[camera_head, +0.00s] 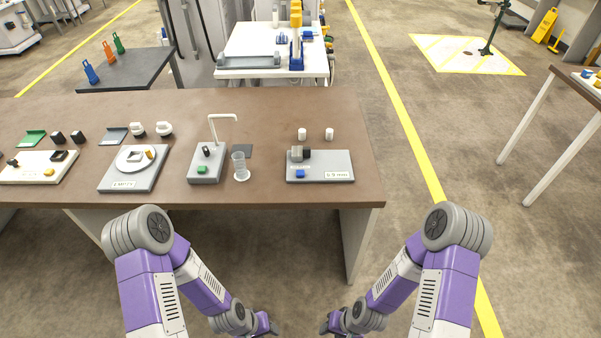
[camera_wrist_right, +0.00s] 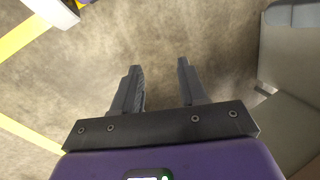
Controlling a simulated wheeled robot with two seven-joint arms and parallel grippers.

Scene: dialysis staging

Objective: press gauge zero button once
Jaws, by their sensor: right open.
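Several stations stand on the brown table. The right one is a grey board (camera_head: 335,162) with a blue button (camera_head: 300,173) at its front left and a grey and black block (camera_head: 299,154) behind it. The middle grey station (camera_head: 207,165) has a green button (camera_head: 202,169) and a bent white spout. I cannot tell from the labels which button is the gauge zero button. My right gripper (camera_head: 327,329) is low, in front of and below the table; in the right wrist view it (camera_wrist_right: 162,85) is open and empty. My left gripper (camera_head: 270,331) is low too, its jaws unclear.
The brown table (camera_head: 260,110) has clear space at its back and right end. A clear cup (camera_head: 239,167) stands beside the middle station. Two white caps (camera_head: 315,134) stand behind the right board. Further left are a round-dish station (camera_head: 130,178) and a cream board (camera_head: 38,172).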

